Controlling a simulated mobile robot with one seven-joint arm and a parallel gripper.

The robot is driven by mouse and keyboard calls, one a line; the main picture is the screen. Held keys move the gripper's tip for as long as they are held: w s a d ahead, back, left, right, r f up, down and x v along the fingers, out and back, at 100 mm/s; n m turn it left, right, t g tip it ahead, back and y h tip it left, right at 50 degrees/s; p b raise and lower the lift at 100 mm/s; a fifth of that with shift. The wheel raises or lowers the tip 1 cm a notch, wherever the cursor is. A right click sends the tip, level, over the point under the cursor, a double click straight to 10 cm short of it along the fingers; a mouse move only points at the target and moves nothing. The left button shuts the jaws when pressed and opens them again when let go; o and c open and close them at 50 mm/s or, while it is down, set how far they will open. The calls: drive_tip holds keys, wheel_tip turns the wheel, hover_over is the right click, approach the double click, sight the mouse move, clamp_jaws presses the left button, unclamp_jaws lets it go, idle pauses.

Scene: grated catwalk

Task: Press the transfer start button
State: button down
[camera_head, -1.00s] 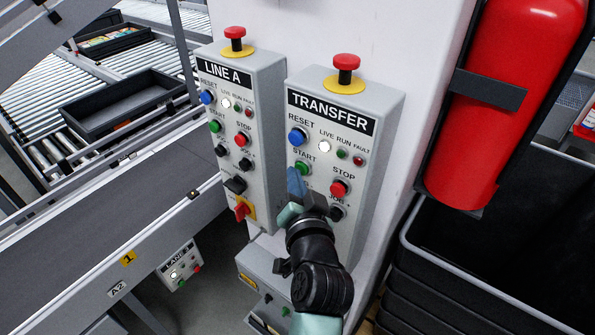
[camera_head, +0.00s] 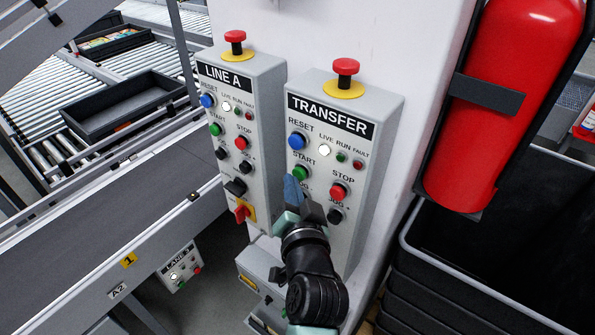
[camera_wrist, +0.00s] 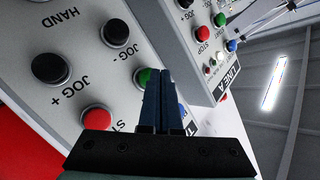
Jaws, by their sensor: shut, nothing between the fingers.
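The TRANSFER box (camera_head: 387,130) is a grey panel on a white column. Its green start button (camera_head: 301,173) sits left of the red stop button (camera_head: 338,191) and below the blue reset button (camera_head: 297,140). My gripper (camera_head: 292,184) is shut and empty, its blue fingertips just below the start button. In the wrist view my fingers (camera_wrist: 159,80) partly cover the green start button (camera_wrist: 145,76). I cannot tell whether they touch it. The white LIVE lamp (camera_head: 325,150) looks lit.
A similar LINE A box (camera_head: 268,120) stands close on the left. Red mushroom buttons top both boxes, TRANSFER's (camera_head: 346,66) included. Black jog buttons (camera_head: 335,216) lie right of my gripper. A fire extinguisher (camera_head: 500,110) and black bins (camera_head: 480,270) are on the right, a conveyor (camera_head: 110,240) on the left.

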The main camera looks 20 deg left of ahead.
drive_tip(key=shift+s+a, duration=0.15)
drive_tip(key=shift+s, duration=0.25)
drive_tip(key=shift+s+a, duration=0.1)
drive_tip(key=shift+s+a+p, duration=0.25)
drive_tip(key=shift+s+p, duration=0.25)
drive_tip(key=shift+s, duration=0.25)
drive_tip(key=shift+s+a+p, duration=0.3)
drive_tip(key=shift+s+p, duration=0.15)
drive_tip(key=shift+s, duration=0.35)
drive_tip(key=shift+s+a+p, duration=0.25)
drive_tip(key=shift+s+p, duration=0.25)
drive_tip(key=shift+s, duration=0.25)
drive_tip(key=shift+w+r, duration=0.1)
